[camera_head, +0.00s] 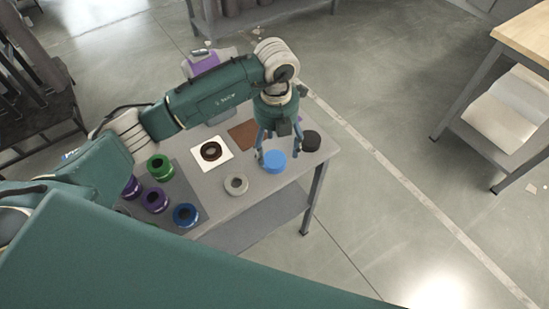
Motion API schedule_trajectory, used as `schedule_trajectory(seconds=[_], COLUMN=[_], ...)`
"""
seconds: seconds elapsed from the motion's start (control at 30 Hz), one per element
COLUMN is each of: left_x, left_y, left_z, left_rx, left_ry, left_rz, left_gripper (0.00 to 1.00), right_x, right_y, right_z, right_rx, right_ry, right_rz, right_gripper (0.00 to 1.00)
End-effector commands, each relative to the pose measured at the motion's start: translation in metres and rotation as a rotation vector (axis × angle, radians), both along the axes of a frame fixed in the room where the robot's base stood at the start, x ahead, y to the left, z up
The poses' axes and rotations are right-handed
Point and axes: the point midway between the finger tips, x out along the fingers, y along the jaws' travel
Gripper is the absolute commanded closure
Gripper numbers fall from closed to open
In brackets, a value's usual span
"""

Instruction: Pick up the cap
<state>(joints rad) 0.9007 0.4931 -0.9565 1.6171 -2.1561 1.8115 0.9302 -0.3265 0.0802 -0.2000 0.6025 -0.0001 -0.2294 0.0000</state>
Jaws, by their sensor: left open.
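A blue cap (274,162) sits on the grey table near its right edge. My left gripper (278,148) points down over the blue cap, its fingers spread. One finger is at the cap's left side and the other at its upper right. I cannot tell whether either finger touches it. A black cap (311,141) sits just to the right, close to the table's corner. My right gripper is not in view.
On the grey table (213,185) are a white ring-shaped piece (236,185), a dark ring (211,151) on a white sheet, a brown sheet (243,134), and green (160,168), purple (155,200) and blue (185,215) ring-topped pieces at left. Open floor lies to the right.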

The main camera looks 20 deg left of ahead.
Motion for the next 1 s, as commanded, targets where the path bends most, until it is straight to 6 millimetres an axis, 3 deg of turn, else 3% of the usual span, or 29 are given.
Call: schedule_trajectory(seconds=[0.07,0.13,0.3,0.4,0.53,0.7,0.93,1.0], left_x=[0.000,-0.001,-0.001,0.000,0.001,0.001,0.001,0.001], left_y=[0.000,0.001,0.004,0.004,0.003,0.003,0.003,0.003], left_z=[-0.004,-0.011,-0.037,-0.049,-0.055,-0.055,-0.054,-0.054], left_rx=[0.001,0.000,0.000,0.000,-0.002,-0.002,-0.002,-0.002], left_ry=[0.001,0.003,0.004,0.001,-0.001,-0.001,-0.001,-0.002], left_rz=[0.001,0.001,0.001,0.001,-0.001,-0.001,-0.001,-0.001], left_gripper=[0.29,0.29,0.29,0.29,0.29,0.29,0.75,0.77], right_x=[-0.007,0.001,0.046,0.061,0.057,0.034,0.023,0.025], right_y=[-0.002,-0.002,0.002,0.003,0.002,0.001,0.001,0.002], right_z=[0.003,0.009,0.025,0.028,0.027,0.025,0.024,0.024], right_rx=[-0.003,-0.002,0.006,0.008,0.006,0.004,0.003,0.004], right_ry=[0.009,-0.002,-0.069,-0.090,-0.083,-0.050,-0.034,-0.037], right_rz=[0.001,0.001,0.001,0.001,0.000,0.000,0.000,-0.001], right_gripper=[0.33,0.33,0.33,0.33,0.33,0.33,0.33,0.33])
